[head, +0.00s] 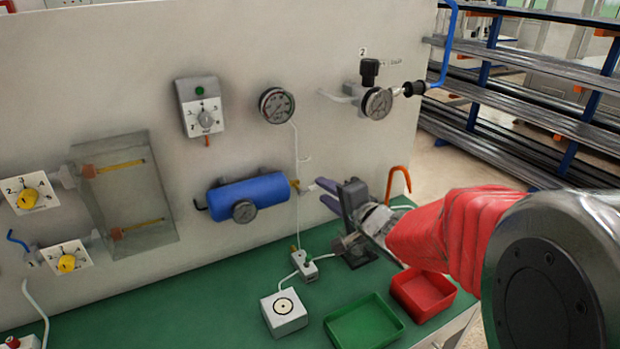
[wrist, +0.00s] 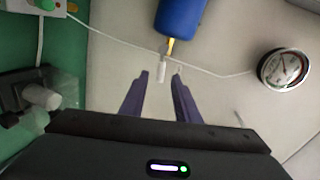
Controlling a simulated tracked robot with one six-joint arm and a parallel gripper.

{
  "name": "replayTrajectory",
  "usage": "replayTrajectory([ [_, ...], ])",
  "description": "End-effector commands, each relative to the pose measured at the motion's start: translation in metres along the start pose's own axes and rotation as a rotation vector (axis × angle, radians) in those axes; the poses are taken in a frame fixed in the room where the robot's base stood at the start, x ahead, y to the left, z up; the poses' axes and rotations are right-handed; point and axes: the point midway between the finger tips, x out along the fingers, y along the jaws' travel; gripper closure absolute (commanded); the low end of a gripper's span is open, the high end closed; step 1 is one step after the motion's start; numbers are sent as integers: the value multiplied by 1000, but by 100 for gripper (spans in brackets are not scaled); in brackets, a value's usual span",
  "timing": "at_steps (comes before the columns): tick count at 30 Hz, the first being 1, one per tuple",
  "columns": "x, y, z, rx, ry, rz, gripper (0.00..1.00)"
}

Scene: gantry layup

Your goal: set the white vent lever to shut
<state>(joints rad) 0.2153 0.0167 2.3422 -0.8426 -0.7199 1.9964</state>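The white vent lever (wrist: 162,71) is a small pale bar by the brass fitting (wrist: 170,47) at the end of the blue cylinder (wrist: 182,14). In the head view the blue cylinder (head: 250,195) is mounted on the panel, with the brass fitting (head: 294,185) at its right end; the lever is small there and partly unclear. My gripper (wrist: 159,74) has two purple fingers, spread apart and empty. In the wrist view the lever lies between the fingertips' lines, slightly beyond them, with no clear contact. In the head view my gripper (head: 322,193) is just right of the fitting.
A thin white hose (wrist: 110,40) runs to the fitting. A round gauge (wrist: 283,70) is on the panel. Below are a green tray (head: 363,325), a red tray (head: 423,292) and a white box (head: 284,312) on the green bench. An orange hook (head: 399,180) stands behind my gripper.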

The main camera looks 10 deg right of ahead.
Motion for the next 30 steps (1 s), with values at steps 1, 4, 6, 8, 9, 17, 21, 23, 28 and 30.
replayTrajectory([
  [1,7,0,1,1,-2,1,71],
  [4,19,1,1,1,-2,1,71],
  [6,28,0,1,1,-2,1,71],
  [8,35,1,1,1,-3,1,71],
  [9,40,0,1,1,-2,0,71],
  [17,71,0,1,1,-2,1,71],
  [21,85,0,1,0,-2,0,71],
  [23,89,0,1,0,-2,1,71],
  [28,94,0,1,-1,-1,-1,71],
  [30,94,0,1,-1,-1,-1,71],
])
